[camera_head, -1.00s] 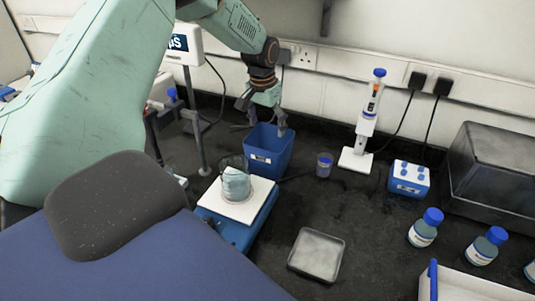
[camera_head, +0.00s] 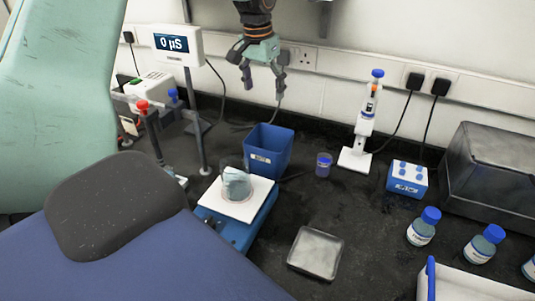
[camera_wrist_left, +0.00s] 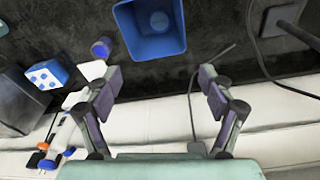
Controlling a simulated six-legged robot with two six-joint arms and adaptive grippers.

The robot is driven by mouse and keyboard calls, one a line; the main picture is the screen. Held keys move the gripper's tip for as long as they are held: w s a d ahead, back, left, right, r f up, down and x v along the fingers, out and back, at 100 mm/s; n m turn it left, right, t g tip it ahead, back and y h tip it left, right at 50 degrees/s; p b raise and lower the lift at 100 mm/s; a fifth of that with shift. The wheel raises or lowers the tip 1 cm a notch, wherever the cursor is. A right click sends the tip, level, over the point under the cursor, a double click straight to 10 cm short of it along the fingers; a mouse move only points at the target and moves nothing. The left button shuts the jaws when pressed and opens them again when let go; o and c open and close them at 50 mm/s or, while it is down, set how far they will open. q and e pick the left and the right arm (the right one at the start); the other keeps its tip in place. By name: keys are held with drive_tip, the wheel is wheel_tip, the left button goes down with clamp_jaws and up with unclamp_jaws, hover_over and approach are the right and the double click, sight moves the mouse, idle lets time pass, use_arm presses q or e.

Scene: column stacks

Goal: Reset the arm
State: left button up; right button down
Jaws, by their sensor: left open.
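My left gripper (camera_head: 263,92) hangs from above in the head view, open and empty, in the air above and behind the blue bin (camera_head: 268,150). In the left wrist view its two fingers (camera_wrist_left: 158,100) stand wide apart with nothing between them. The blue bin also shows there (camera_wrist_left: 150,48), beyond the fingertips and apart from them. My right gripper is in neither view.
A beaker (camera_head: 236,185) stands on a blue device with a white top (camera_head: 240,209). A meter (camera_head: 174,46) is on a post at the left. A pipette stand (camera_head: 355,160), blue-capped bottles (camera_head: 422,228) and a metal tray (camera_head: 316,254) are to the right.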

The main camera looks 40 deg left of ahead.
use_arm(q)
wheel_tip(320, 180, down, 9)
drive_tip(key=w+p, duration=0.1)
drive_tip(key=p, duration=0.2)
drive_tip(key=shift+w+a, duration=0.15)
drive_tip(key=shift+w, duration=0.05)
idle(0.7)
drive_tip(key=shift+w, duration=0.15)
